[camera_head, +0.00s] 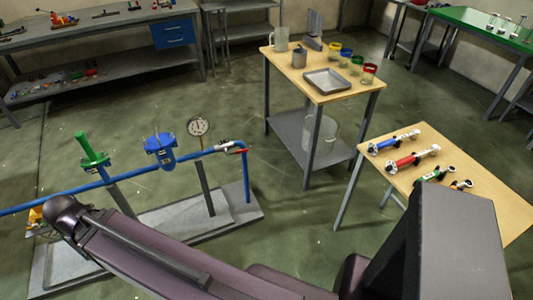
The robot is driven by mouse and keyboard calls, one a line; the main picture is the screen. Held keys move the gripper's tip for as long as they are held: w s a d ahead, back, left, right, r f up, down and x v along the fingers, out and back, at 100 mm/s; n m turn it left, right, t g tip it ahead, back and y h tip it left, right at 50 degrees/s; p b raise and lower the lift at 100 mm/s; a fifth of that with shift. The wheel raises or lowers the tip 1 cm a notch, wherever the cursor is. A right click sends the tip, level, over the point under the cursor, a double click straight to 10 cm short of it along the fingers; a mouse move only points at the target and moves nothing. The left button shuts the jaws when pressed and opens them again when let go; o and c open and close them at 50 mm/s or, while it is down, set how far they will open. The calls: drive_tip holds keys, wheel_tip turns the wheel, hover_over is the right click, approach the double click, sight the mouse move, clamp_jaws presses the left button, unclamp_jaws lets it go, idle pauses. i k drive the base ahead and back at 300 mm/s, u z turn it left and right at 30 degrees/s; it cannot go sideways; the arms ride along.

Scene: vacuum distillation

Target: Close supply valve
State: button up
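A blue pipe (193,157) runs on a floor stand from the left edge to a bend at the right. A green valve (92,150) with an upright green stem stands on its left part, and a blue fitting (160,149) sits in its middle. Near the right bend is a small valve with a red lever (235,151), which appears to lie roughly along the pipe. No label shows which valve is the supply valve. My arm crosses the foreground below the pipe. My gripper is not in view.
A round gauge (198,126) stands by the pipe, on a grey base (238,210). A wooden table (332,92) holds a metal tray (326,79) and jars. Another table (410,180) holds coloured tools. Green floor (280,245) is clear between the stand and tables.

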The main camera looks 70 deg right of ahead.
sight(243, 151)
drive_tip(key=z, duration=0.5)
drive_tip(key=k, duration=0.95)
drive_tip(key=z, duration=1.2)
drive_tip(key=i, duration=2.1)
drive_tip(key=u, duration=0.3)
